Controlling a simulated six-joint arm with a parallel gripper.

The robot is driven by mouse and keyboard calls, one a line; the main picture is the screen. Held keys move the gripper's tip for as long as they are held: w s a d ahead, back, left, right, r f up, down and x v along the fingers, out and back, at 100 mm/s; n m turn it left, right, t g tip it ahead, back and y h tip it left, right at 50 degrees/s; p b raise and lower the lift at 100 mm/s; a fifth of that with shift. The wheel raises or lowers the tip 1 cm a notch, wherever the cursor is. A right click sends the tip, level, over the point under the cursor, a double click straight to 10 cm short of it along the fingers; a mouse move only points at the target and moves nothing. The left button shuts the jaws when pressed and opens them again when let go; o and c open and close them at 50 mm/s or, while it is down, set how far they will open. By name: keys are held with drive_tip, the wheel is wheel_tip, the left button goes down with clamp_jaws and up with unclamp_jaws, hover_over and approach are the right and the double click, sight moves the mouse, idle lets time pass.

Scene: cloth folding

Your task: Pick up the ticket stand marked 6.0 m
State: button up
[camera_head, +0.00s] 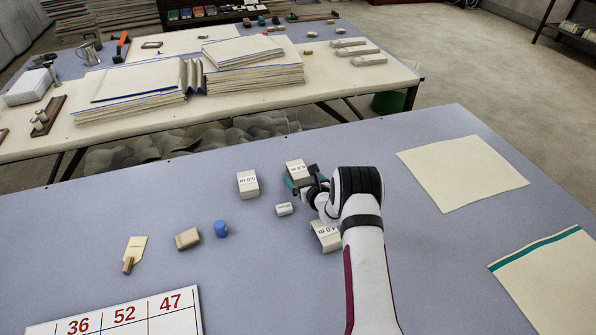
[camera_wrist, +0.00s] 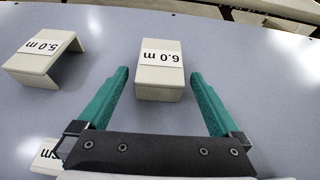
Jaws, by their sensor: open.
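The cream ticket stand marked 6.0 m (camera_wrist: 160,72) stands upright on the blue-grey table in the wrist view, its label reading upside down. In the head view the 6.0 m stand (camera_head: 299,171) is partly hidden by my gripper (camera_head: 305,186). My gripper (camera_wrist: 160,98) is open, with its two green fingers apart. Nothing is held.
The 5.0 m stand (camera_wrist: 42,58) is left of it. Another stand, marked 4.0 m (camera_head: 326,236), is partly behind my arm. A small labelled block (camera_head: 284,209) and a blue cylinder (camera_head: 221,229) lie nearby. A cream cloth (camera_head: 463,172) lies right; table between is clear.

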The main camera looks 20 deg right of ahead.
drive_tip(key=shift+w, duration=0.1)
drive_tip(key=c, duration=1.3)
drive_tip(key=shift+c, duration=0.2)
